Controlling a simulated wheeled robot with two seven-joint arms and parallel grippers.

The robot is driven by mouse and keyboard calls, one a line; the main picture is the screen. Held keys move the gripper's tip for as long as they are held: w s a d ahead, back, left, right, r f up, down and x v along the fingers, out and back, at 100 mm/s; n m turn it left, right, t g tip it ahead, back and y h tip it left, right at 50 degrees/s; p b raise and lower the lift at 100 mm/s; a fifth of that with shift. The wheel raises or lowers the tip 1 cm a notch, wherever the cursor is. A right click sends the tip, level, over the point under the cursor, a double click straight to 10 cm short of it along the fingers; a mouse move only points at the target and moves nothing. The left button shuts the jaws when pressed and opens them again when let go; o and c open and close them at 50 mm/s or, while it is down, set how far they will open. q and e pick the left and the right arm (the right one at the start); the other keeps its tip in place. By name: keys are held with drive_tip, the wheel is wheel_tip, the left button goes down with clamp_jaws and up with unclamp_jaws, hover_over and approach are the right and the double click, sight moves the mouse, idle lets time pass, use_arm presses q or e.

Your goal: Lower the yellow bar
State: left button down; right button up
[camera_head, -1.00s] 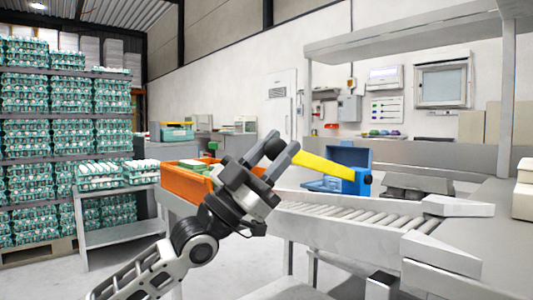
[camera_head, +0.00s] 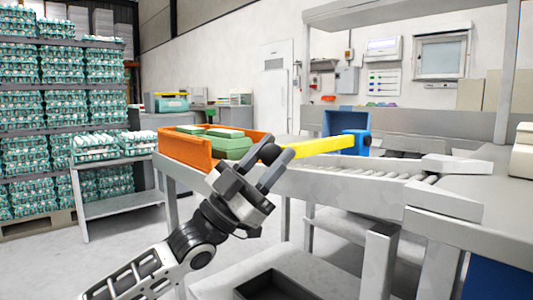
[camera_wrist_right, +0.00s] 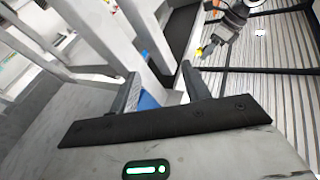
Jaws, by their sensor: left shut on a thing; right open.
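My left gripper is shut on the bar's near end, close to a dark round joint. My right gripper (camera_wrist_right: 166,92) shows in the right wrist view with its two fingers apart and nothing between them. A small yellow patch in that view is too small to identify.
An orange crate (camera_head: 178,150) holding green cartons (camera_head: 232,150) stands behind my left gripper. A blue box (camera_head: 343,121) is behind the bar, and the roller conveyor (camera_head: 375,169) runs below it. Stacked egg trays (camera_head: 62,106) fill the left. A dark tray (camera_head: 277,286) lies low in front.

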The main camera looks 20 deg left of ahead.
use_arm(q)
drive_tip(key=shift+w+d+f+y, duration=0.1)
drive_tip(key=shift+d+f+y, duration=0.05)
drive_tip(key=shift+f+y, duration=0.2)
drive_tip(key=c, duration=1)
unclamp_jaws()
drive_tip(key=shift+o, duration=0.2)
drive_tip(key=shift+r, duration=0.1)
drive_tip(key=shift+a+f, duration=0.25)
drive_tip(key=shift+f, duration=0.05)
drive_tip(key=p+v, duration=0.2)
drive_tip(key=v, duration=1.3)
drive_tip(key=shift+f, duration=0.2)
use_arm(e)
drive_tip(key=shift+s+a+f+m+g+h, duration=0.1)
drive_tip(key=shift+s+f+m+g+h, duration=0.15)
drive_tip(key=shift+f+m+g, duration=0.3)
drive_tip(key=shift+s+a+f+m+g+h, duration=0.15)
drive_tip(key=shift+s+f+m+g, duration=0.15)
drive_tip(key=shift+f, duration=0.4)
drive_tip(key=shift+s+d+f+m+g+h, duration=0.1)
drive_tip(key=shift+s+f+m+g+h, duration=0.1)
drive_tip(key=shift+f+m+g, duration=0.35)
use_arm(q)
drive_tip(key=shift+d, duration=0.1)
use_arm(e)
drive_tip(key=shift+a, duration=0.1)
